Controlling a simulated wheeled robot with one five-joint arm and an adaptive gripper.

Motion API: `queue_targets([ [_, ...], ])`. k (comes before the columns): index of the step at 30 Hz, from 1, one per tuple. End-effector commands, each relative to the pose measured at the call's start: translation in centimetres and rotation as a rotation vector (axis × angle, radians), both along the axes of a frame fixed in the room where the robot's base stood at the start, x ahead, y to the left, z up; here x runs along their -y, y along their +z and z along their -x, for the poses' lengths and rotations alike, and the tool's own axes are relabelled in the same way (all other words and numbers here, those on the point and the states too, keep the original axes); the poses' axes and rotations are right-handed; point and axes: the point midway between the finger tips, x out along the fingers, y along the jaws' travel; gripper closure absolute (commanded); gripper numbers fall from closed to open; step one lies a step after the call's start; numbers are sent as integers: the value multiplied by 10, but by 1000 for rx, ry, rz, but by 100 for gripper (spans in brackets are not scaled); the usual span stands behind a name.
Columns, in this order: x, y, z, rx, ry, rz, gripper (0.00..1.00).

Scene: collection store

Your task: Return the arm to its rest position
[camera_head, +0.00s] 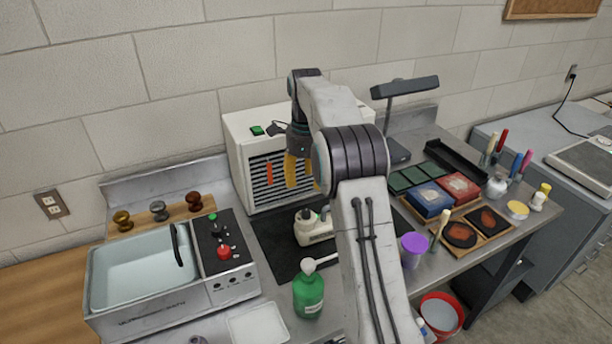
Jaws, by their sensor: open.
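My arm (352,180) rises from the bottom centre, bends at a dark joint and reaches back and left over the workbench. My gripper (280,173) hangs down at its end, in front of the louvred face of the white box (246,148). Its two orange-yellow fingers are spread apart. I see nothing between them. The fingers are above the bench top; whether they touch the box face I cannot tell.
A green pump bottle (308,293) stands nearer. A basin unit (150,302) is at left. A lamp (404,88), blue box (428,199) and purple-topped cup (413,247) stand right of my arm.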

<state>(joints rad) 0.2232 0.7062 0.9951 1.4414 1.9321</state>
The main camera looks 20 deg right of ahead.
Motion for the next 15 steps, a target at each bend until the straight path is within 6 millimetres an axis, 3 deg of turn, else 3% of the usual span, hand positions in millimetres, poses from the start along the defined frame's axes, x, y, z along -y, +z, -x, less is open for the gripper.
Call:
queue_targets([
  [15, 0, 9, 0, -1, 0, -1, 52],
])
